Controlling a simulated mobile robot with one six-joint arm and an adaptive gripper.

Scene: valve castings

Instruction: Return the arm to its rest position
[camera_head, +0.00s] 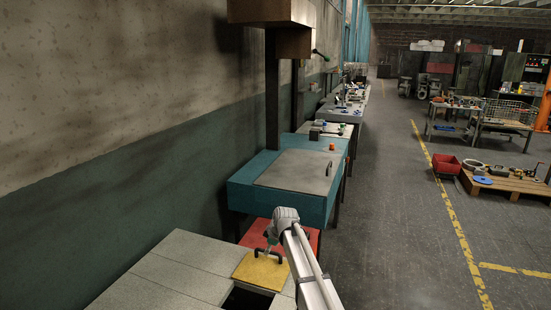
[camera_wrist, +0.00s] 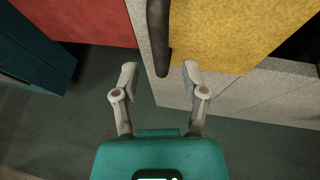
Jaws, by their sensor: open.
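My arm (camera_head: 312,275) reaches forward from the bottom of the head view, out over the grey and yellow surfaces beside the wall. My gripper (camera_wrist: 159,78) is open, its two fingers spread apart with nothing held between them. In the head view the gripper is small and hangs below the wrist, above a yellow panel (camera_head: 258,275). The yellow panel also shows in the wrist view (camera_wrist: 225,35). A dark bar (camera_wrist: 158,30), seemingly a handle at the panel, ends near the gap between the fingertips. I cannot tell whether it touches them.
A blue bench (camera_head: 240,196) with a grey lid (camera_head: 296,171) stands just beyond, with a red surface (camera_head: 252,238) below it. Grey slabs (camera_head: 160,280) lie at the left against the wall. The floor (camera_head: 395,220) to the right is clear up to a pallet (camera_head: 510,183).

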